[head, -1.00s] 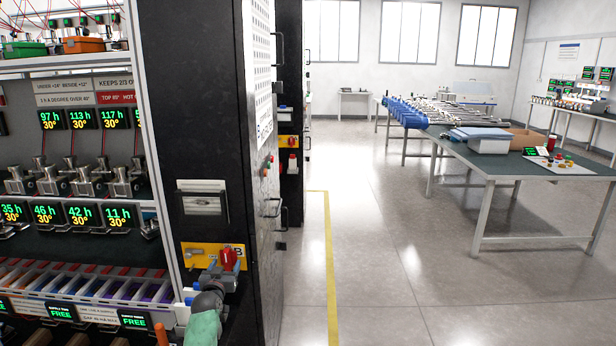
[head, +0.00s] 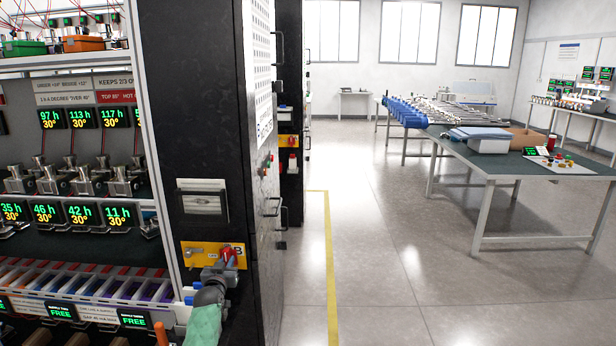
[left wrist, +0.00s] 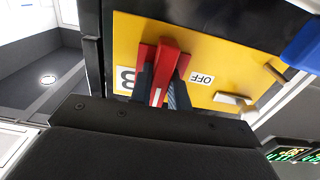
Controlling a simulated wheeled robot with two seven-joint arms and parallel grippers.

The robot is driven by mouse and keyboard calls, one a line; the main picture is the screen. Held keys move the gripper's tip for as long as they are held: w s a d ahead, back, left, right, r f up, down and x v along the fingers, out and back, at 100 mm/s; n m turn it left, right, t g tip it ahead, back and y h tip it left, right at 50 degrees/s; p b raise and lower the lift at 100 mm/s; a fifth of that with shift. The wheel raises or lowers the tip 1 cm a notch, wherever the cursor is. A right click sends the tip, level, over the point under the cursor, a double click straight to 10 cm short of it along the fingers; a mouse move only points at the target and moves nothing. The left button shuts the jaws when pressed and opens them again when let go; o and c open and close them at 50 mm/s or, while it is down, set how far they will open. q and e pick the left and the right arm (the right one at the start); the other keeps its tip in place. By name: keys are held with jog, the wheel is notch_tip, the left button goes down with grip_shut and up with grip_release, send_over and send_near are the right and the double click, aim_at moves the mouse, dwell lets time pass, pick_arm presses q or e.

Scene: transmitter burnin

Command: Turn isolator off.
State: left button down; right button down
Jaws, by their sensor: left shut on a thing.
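The isolator is a yellow plate (head: 197,252) with a red handle (head: 240,256), low on the front of a black cabinet. In the left wrist view the plate (left wrist: 222,62) carries a "B" label and an "OFF" label (left wrist: 202,78), and the red handle (left wrist: 166,62) stands out between my fingers. My left gripper (head: 222,270) is at the plate and shut on the red handle; it also shows in the left wrist view (left wrist: 160,95). The gripper hides part of the handle and of the plate's labels in the head view. My right gripper is not in view.
A rack with timer displays (head: 78,214) and bins stands left of the cabinet (head: 190,100). A second black cabinet (head: 290,60) stands behind. The floor to the right is open, with a yellow line (head: 329,270) and a workbench (head: 530,185).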

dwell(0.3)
pick_arm(q)
jog(key=shift+r+n+p, duration=0.15)
jog(key=shift+n+p, duration=0.3)
jog(key=shift+n, duration=1.25)
jog(key=shift+p, duration=0.3)
jog(key=shift+n+p, duration=0.3)
jog(key=shift+n, duration=1.5)
